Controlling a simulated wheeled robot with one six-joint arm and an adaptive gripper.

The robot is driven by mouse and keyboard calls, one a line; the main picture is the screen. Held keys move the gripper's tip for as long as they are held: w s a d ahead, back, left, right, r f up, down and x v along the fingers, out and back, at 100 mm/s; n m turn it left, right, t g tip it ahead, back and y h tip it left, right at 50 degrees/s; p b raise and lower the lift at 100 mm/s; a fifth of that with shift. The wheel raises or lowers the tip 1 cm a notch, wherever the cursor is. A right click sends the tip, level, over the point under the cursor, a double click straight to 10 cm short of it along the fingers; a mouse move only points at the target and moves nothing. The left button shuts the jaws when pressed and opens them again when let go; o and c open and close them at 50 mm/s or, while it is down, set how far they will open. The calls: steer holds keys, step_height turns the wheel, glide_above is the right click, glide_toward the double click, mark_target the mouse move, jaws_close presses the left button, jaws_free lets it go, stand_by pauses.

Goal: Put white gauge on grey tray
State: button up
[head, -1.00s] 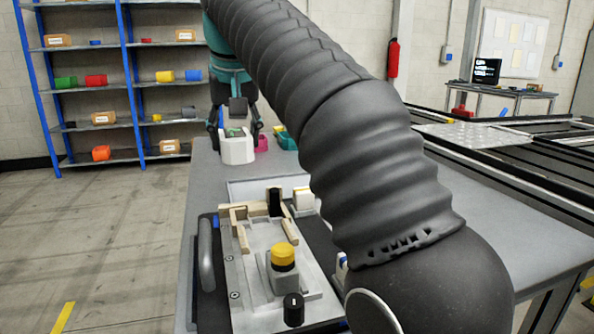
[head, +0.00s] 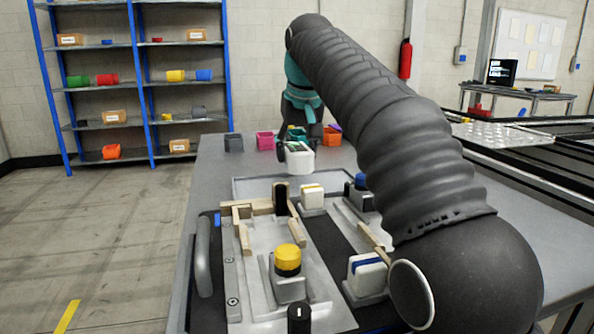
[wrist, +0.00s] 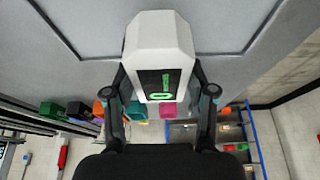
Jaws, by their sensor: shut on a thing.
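The white gauge (head: 300,162) is held in my gripper (head: 297,150), above the far end of the work area in the head view. In the wrist view the gauge (wrist: 160,45) is a white block with bevelled corners and a dark face with green marks. My gripper's fingers (wrist: 160,95) are shut on its two sides. The grey tray (head: 240,188) is a shallow, rimmed area just beyond the fixture plate, below and nearer than the gauge. Its dark outline seems to show behind the gauge in the wrist view. The gauge looks clear of the surface.
The fixture plate holds a yellow-topped button block (head: 288,262), wooden strips (head: 245,238) and a black post (head: 280,198). White blocks (head: 312,197) (head: 367,275) stand to the right. Small coloured bins (head: 265,140) line the table's far end. A metal handle (head: 203,255) is at the left.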

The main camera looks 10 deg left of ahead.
mark_target(297, 167)
steer(key=shift+f+b, duration=0.85)
steer(key=shift+f, duration=1.1)
steer(key=o, duration=1.4)
steer(key=shift+f, duration=0.15)
steer(key=p+v, duration=0.3)
steer(key=v, duration=0.8)
steer(key=shift+w+a+p, duration=0.1)
steer(key=shift+w+p, duration=0.05)
steer(key=shift+p, duration=0.15)
steer(key=shift+s+r, duration=0.3)
steer(key=shift+r, duration=0.35)
